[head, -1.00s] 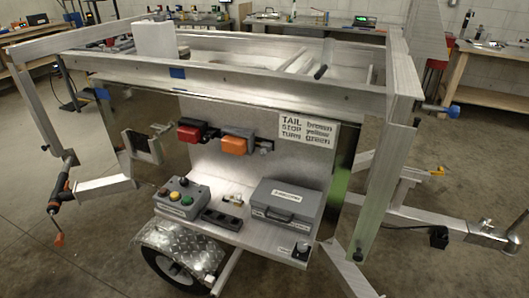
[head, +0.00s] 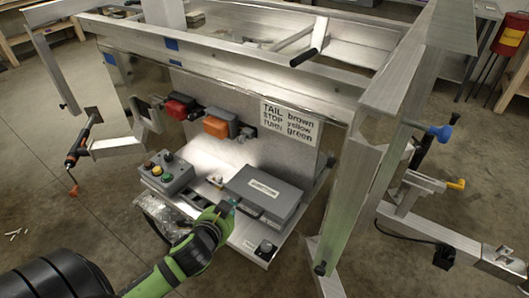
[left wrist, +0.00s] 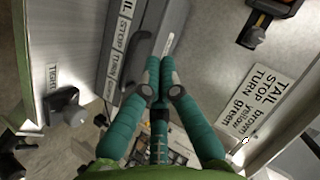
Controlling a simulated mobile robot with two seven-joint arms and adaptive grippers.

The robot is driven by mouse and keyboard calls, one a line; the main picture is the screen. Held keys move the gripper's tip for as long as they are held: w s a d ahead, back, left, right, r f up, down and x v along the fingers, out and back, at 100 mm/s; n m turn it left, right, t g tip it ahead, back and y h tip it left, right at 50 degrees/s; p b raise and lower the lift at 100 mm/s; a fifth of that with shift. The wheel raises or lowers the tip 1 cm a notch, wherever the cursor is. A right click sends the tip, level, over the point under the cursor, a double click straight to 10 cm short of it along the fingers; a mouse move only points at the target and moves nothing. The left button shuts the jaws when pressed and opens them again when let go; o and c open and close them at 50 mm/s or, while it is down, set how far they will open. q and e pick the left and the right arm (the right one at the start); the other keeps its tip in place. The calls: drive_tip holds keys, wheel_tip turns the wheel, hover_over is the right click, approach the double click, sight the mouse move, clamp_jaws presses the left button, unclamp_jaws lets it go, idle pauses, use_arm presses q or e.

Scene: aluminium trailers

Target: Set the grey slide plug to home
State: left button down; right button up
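No part is marked as the grey slide plug, and I cannot tell which it is. A small grey connector (head: 244,133) sits at the right end of the orange lamp (head: 216,127), and a small pale piece (head: 215,180) lies on the shelf left of the grey case. My left gripper (head: 226,207) is at the front left of the grey case (head: 263,192). My right gripper is not in view.
A control box with coloured buttons (head: 167,174) stands on the shelf at left. A dark knob (head: 265,248) is at the shelf's front right corner; it shows in the left wrist view (left wrist: 72,117) beside a "TIGHT" label. A red lamp (head: 181,107) and a lettered sign (head: 290,122) are behind.

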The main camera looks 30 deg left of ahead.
sight(245, 136)
use_arm(q)
drive_tip(key=w+d+r+m+t+h, duration=0.1)
drive_tip(key=w+r+m+t, duration=0.1)
drive_tip(key=r, duration=0.5)
drive_tip(key=w+r+m+t, duration=0.2)
drive_tip(key=r+t, duration=0.1)
drive_tip(key=r, duration=0.3)
drive_tip(key=w+a+f+p, duration=0.2)
drive_tip(key=w+a+f, duration=0.1)
drive_tip(key=w, duration=0.7)
drive_tip(key=shift+a, duration=0.7)
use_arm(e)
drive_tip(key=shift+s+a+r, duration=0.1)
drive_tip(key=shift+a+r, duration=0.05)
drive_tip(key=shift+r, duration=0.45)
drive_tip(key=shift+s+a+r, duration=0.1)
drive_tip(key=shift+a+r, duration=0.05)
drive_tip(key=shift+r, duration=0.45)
use_arm(q)
drive_tip(key=shift+w+a, duration=0.1)
drive_tip(key=shift+a, duration=1.8)
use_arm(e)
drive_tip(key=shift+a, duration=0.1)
use_arm(q)
drive_tip(key=shift+r, duration=0.1)
